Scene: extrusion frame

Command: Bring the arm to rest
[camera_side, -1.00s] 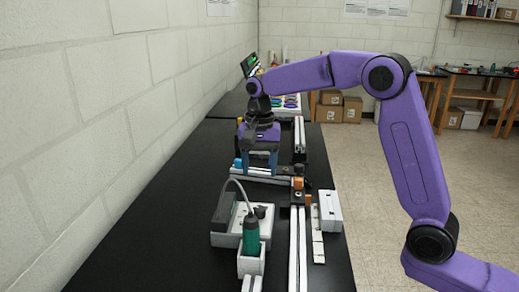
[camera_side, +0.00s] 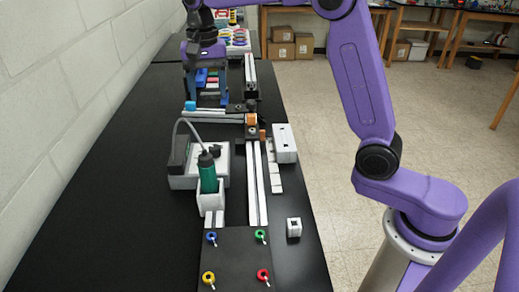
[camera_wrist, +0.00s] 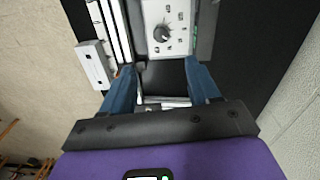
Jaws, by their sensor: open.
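My gripper (camera_side: 207,98) is at the upper left of the side view, pointing down with its two blue fingers apart and nothing between them. It hangs near the cross bar (camera_side: 214,116) of the extrusion frame (camera_side: 257,185). The exact height above the bar is hard to tell. In the wrist view my gripper (camera_wrist: 165,68) also shows open and empty, with both fingers spread. My purple arm reaches over the table from the right, and its upper part is cut off by the side view's top edge.
A green-handled tool (camera_side: 208,175) stands in a white holder (camera_side: 210,202) by a grey and white control unit (camera_side: 183,160) with a knob. A white box (camera_side: 284,143) sits right of the rails. A dark plate (camera_side: 237,262) carries coloured rings. The black table is clear at left.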

